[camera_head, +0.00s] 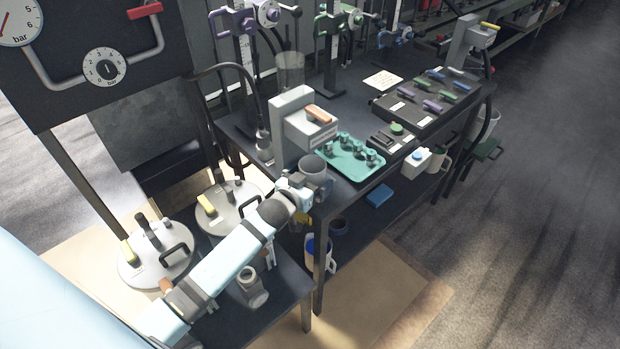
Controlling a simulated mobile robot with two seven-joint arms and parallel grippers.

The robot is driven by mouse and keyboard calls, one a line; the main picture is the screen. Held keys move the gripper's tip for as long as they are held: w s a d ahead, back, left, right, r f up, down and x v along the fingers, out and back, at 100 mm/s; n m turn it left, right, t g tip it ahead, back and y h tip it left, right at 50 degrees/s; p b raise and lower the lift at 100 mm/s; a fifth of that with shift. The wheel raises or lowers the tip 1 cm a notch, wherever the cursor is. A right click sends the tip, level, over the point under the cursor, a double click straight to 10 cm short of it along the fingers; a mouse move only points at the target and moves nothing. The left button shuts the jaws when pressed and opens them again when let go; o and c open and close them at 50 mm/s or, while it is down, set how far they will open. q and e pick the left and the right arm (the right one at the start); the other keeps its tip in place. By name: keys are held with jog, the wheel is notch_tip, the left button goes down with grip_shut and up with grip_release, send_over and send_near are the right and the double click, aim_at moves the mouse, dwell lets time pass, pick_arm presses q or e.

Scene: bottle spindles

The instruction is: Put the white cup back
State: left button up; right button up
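My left arm reaches in from the lower left, and its gripper (300,190) is at the front left corner of the dark workbench. A grey, open-topped cylinder (314,178) shows right at the gripper's end. I cannot tell whether the fingers are closed on it, as they are hidden or too small. My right gripper is not in view.
A teal tray (350,172) with several small pieces lies beside a grey dispenser (292,122). Round lidded vessels (157,262) stand left of my arm.

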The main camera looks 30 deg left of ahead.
pick_arm(q)
jog(key=shift+r, duration=0.2)
jog(key=s+r, duration=0.1)
jog(key=s, duration=0.6)
jog(key=shift+s+a, duration=0.2)
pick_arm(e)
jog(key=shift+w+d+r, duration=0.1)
pick_arm(q)
jog(key=shift+r, duration=0.1)
